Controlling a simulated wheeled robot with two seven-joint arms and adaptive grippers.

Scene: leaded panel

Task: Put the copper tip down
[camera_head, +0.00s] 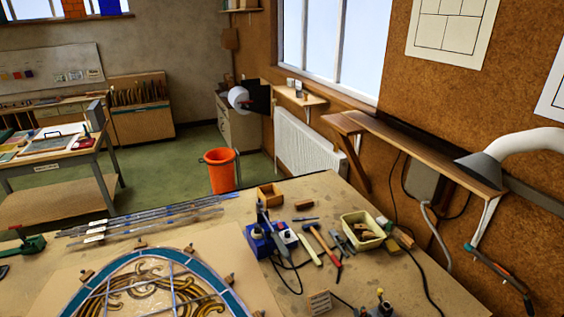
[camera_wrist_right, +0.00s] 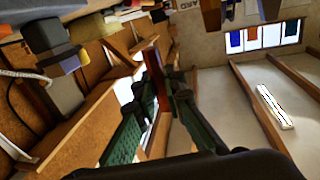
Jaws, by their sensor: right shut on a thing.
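My right gripper (camera_head: 480,254) is at the right in the head view, in front of the cork wall and over the right side of the bench. A blue soldering station (camera_head: 260,241) stands on the bench (camera_head: 330,195), well to the left of the gripper.
A leaded panel (camera_head: 160,284) fills the near left of the bench. Hammer (camera_head: 328,245), cream tray (camera_head: 362,230) and wooden box (camera_head: 269,195) crowd the middle. A wall shelf (camera_head: 425,150) and grey hood (camera_head: 478,170) are near the gripper. Some bare bench lies right of the tray.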

